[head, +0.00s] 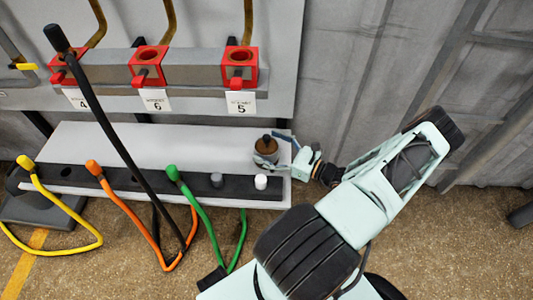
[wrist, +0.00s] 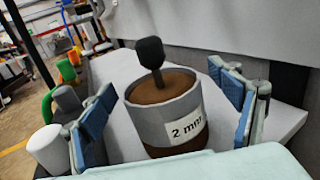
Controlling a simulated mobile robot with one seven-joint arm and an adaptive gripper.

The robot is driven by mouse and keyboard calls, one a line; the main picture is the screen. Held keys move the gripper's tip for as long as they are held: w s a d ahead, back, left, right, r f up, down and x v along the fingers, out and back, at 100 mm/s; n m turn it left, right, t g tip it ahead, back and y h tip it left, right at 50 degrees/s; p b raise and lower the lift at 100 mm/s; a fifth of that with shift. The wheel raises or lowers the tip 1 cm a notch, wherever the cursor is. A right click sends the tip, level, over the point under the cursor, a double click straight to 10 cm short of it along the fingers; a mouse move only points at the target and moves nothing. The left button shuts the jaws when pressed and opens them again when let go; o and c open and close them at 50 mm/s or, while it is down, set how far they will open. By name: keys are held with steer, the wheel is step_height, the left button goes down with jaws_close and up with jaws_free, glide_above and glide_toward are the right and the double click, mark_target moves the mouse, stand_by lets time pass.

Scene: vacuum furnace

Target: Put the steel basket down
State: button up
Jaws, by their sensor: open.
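The steel basket (head: 266,150) is a small grey cylinder with a brown top, a dark base and a black knob; it is upright at the right end of the pale shelf (head: 215,140). In the wrist view the basket (wrist: 168,112) shows a white "2 mm" label. My gripper (head: 279,152) reaches in from the right at the basket. In the wrist view its blue-padded fingers (wrist: 168,105) are open on either side of the basket, with gaps visible. The basket's lowest edge is partly hidden by my gripper, and it appears to rest on the shelf.
Red-framed sockets (head: 239,68) with number tags hang above the shelf. A dark front strip (head: 135,180) holds yellow, orange and green hoses, a grey peg and a white peg (head: 261,182). A long black rod (head: 105,120) slants across the left. Shelf left of the basket is clear.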

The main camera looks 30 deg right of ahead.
steer(key=shift+w+a, duration=0.1)
steer(key=shift+w, duration=0.1)
steer(key=c, duration=1.5)
